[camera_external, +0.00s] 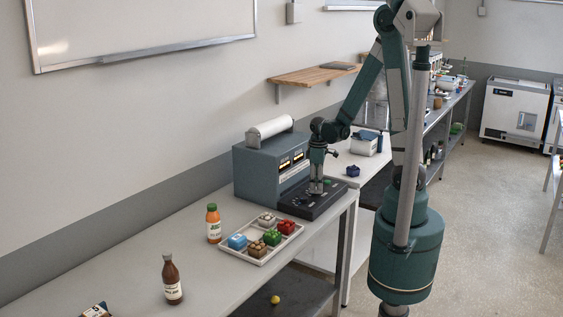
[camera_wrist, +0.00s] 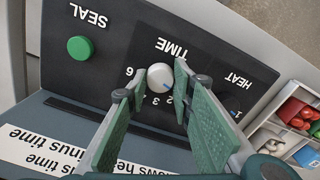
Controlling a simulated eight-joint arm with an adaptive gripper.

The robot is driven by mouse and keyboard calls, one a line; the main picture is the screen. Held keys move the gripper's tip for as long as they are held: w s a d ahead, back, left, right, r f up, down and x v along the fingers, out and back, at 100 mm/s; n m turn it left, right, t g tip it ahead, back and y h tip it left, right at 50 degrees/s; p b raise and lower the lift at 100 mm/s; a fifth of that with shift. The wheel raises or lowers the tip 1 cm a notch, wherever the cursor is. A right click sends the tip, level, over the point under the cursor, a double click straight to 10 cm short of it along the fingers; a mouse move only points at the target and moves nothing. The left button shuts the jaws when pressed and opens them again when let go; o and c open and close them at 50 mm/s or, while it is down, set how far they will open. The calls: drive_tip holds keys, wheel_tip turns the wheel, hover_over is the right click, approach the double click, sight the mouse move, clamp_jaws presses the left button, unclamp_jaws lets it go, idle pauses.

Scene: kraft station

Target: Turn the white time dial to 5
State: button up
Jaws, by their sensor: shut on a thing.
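The white time dial (camera_wrist: 160,78) sits on the dark control panel (camera_wrist: 110,50) under the word TIME, which appears upside down in the wrist view. Its blue mark is at its lower right edge, on the side of the small numbers 2 and 3. A 6 shows at its left; the other numbers are partly hidden by the fingers. My gripper (camera_wrist: 160,74) is shut on the dial, one finger on each side. In the external view my gripper (camera_external: 317,187) points straight down at the panel, and the dial is hard to make out there.
A green SEAL button (camera_wrist: 80,48) is left of the dial in the wrist view, and a HEAT dial (camera_wrist: 231,104) is to its right. The grey machine (camera_external: 262,172) stands behind the panel. A tray (camera_external: 256,259) of colored items and bottles stand nearby.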

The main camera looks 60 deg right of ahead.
drive_tip(key=shift+m, duration=0.3)
drive_tip(key=m+b, duration=0.2)
drive_tip(key=m, duration=0.3)
drive_tip(key=shift+f+b, duration=0.1)
drive_tip(key=shift+b, duration=0.25)
drive_tip(key=m+b, duration=0.2)
drive_tip(key=m, duration=0.4)
drive_tip(key=shift+m, duration=0.3)
drive_tip(key=m+b, duration=0.1)
drive_tip(key=m, duration=0.5)
drive_tip(key=m+b, duration=0.1)
drive_tip(key=m, duration=0.4)
drive_tip(key=shift+m, duration=0.4)
drive_tip(key=o, duration=0.9)
